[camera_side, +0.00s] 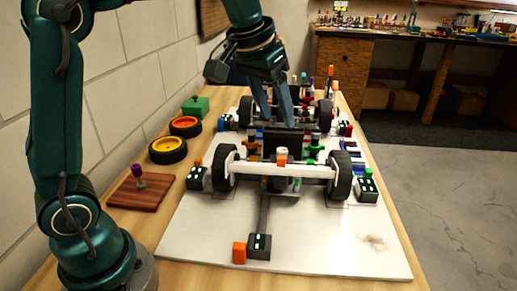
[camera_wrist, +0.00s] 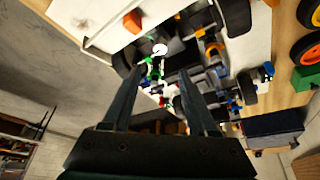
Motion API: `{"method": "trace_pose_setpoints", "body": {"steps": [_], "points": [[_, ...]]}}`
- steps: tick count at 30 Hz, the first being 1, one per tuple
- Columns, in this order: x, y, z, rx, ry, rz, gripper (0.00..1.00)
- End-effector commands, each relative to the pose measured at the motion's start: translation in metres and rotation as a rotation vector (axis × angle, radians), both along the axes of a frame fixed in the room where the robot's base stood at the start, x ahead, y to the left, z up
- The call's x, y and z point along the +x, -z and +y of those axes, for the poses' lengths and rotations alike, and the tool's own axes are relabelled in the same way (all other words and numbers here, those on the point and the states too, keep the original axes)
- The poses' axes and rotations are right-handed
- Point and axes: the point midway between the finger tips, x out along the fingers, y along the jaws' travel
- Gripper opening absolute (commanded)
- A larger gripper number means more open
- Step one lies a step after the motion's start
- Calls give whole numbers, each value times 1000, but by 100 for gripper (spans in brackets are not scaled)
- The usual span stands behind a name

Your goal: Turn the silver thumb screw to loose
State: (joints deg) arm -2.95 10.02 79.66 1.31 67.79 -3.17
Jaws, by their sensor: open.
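The racecar (camera_side: 300,170) stands on a white board, with dark wheels and many coloured knobs and fittings along its middle. My gripper (camera_side: 279,124) points down over the middle of the car, its two fingers apart with nothing seen between them. In the wrist view my gripper (camera_wrist: 155,74) is open, with the green, white and red fittings of the car beyond its fingertips. A pale round part (camera_wrist: 160,50) shows past the fingertips there. I cannot tell whether it is the silver thumb screw. I cannot pick out that screw surely in the side view either.
Two loose wheels, one yellow-rimmed (camera_side: 168,150) and one orange-rimmed (camera_side: 186,126), lie left of the white board (camera_side: 330,240). A green box (camera_side: 195,106) is behind them. A wooden block (camera_side: 140,190) with a purple-topped post is nearer. The board's front is mostly clear.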

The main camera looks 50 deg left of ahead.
Motion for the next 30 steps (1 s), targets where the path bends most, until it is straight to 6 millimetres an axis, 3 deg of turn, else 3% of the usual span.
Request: {"method": "trace_pose_setpoints", "body": {"steps": [6,11,21,30], "points": [[-1,28,-1,-1,-1,4,59],[0,38,-1,-2,-1,2,59],[15,75,1,-2,-2,4,59],[19,82,1,-2,-2,1,59]]}}
